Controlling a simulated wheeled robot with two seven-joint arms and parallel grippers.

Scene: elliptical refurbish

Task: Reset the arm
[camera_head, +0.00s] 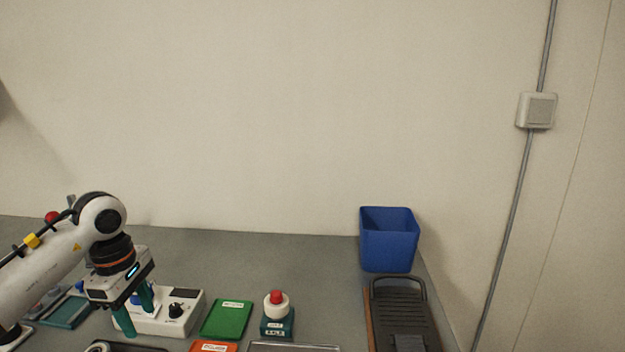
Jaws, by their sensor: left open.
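My left arm comes in from the left in the head view. My left gripper (136,312) points down, with two dark green fingers held apart. It is open, and I see nothing between the fingers. The fingers overlap the left part of a white control box (180,314) with a black knob and a small dark display. I cannot tell whether they touch it. My right gripper is not in view.
A green tray (227,319) and a red push button on a teal base (277,317) stand right of the control box. An orange labelled tray (213,346) is at the front. A blue bin (388,240) and a black ribbed tray (403,320) stand at the right. The back of the grey table (270,258) is clear.

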